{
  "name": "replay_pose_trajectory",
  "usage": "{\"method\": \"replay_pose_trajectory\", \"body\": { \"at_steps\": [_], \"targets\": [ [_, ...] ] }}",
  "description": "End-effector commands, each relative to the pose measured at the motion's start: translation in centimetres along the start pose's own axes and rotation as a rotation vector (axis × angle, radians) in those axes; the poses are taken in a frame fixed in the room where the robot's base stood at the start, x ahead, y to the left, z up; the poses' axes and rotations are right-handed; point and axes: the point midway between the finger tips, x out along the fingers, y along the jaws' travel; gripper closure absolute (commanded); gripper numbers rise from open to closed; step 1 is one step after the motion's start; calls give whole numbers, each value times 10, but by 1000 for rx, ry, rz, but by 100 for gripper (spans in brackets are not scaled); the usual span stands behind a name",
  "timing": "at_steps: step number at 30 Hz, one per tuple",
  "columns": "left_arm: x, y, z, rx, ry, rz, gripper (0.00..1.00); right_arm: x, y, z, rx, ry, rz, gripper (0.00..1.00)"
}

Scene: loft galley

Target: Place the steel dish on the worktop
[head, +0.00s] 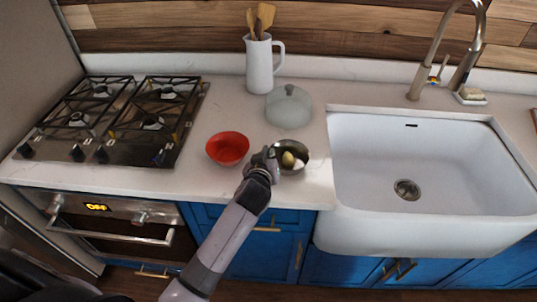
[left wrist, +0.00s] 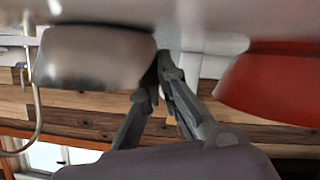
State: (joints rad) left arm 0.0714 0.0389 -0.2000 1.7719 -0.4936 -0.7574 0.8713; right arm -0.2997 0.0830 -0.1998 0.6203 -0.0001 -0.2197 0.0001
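The steel dish (head: 302,168) is near the worktop's front edge, left of the sink, and holds pale yellowish round food (head: 289,159). In the left wrist view, which appears upside down, the dish (left wrist: 95,57) fills the upper left. My left gripper (head: 266,159) is at the dish's left side. Its fingertips (left wrist: 161,70) come together at the dish's rim and appear closed on it. I cannot tell whether the dish rests on the worktop (head: 210,185) or is slightly above it. My right gripper is not in view.
A red bowl (head: 227,148) stands just left of my gripper. A glass dome (head: 289,106) and a white jug of utensils (head: 259,65) stand behind. The white sink (head: 430,160) is right; the gas hob (head: 120,115) is left. Little free worktop surrounds the dish.

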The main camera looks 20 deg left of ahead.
Motion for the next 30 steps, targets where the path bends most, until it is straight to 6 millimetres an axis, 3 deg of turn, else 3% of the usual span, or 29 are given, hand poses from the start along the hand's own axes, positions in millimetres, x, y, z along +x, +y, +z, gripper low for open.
{"method": "replay_pose_trajectory", "body": {
  "at_steps": [11,23,30],
  "targets": [
    [0,-1,2,0,-1,-1,75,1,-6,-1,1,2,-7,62],
    [-3,1,-2,0,-1,1,75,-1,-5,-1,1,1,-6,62],
    [-37,0,1,-4,-2,1,75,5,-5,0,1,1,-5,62]
  ]
}}
